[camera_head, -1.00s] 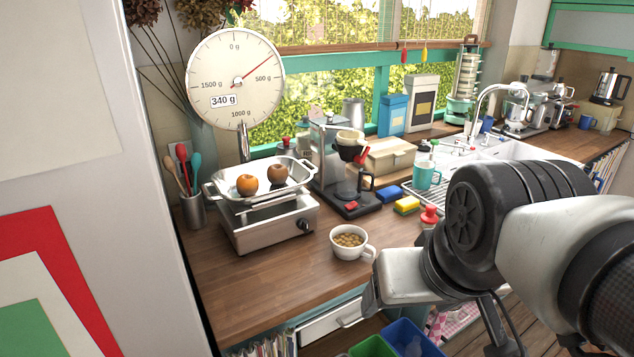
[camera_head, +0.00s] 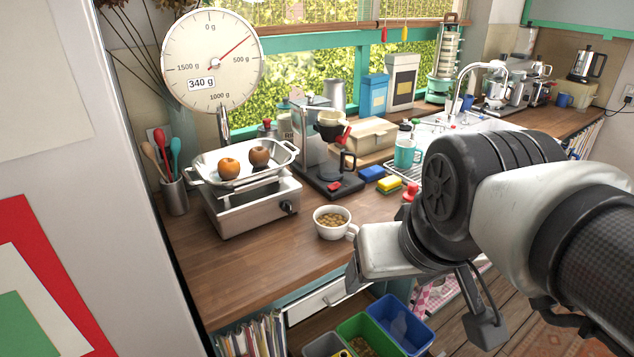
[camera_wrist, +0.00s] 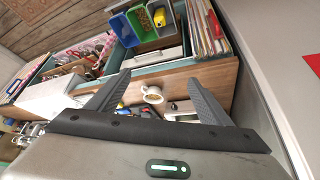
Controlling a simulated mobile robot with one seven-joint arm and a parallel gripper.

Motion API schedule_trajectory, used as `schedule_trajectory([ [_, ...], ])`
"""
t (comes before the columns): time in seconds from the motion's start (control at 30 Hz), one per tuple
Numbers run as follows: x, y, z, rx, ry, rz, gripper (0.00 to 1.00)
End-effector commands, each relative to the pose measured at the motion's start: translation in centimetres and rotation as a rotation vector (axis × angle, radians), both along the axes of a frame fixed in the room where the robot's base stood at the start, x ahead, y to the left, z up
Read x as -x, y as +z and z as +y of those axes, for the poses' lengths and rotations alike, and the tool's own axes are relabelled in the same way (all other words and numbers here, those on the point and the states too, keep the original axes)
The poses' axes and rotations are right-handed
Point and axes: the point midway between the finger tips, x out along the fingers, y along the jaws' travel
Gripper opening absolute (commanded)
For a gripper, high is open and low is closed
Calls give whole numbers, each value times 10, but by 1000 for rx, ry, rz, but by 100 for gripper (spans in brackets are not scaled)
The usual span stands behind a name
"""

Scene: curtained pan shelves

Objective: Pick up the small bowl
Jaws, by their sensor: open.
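In the wrist view the bowl (camera_wrist: 152,94) shows between and beyond my gripper's fingers. My gripper (camera_wrist: 159,77) is open, with two dark fingers spread wide and nothing between them. In the head view my arm's pale end is just right of the bowl, close to its handle in the picture; the fingers are mostly hidden there.
Coloured bins (camera_head: 400,322) and books (camera_head: 250,338) are below the counter. The counter's front left is bare.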

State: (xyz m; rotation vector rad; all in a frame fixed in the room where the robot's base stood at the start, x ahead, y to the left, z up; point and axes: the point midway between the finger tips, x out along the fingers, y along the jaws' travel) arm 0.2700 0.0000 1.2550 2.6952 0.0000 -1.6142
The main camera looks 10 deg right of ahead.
Motion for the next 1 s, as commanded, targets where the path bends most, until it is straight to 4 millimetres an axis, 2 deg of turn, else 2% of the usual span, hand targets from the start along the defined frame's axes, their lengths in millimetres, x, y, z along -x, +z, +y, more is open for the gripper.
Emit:
schedule_trajectory([
  [0.13, -10, 1, -1, 2, -17, 8, 61],
  [0.27, -48, 7, -4, 8, -83, 35, 61],
  [0.47, -148, 6, -4, 15, -253, 79, 61],
  [0.57, -201, -5, -3, 12, -344, 91, 61],
  [0.7, -272, -34, 0, 0, -473, 99, 61],
  [0.83, -319, -61, 0, -16, -574, 101, 61],
  [0.9, -336, -72, 0, -23, -615, 98, 61],
  [1.0, -349, -81, 0, -30, -650, 97, 61],
])
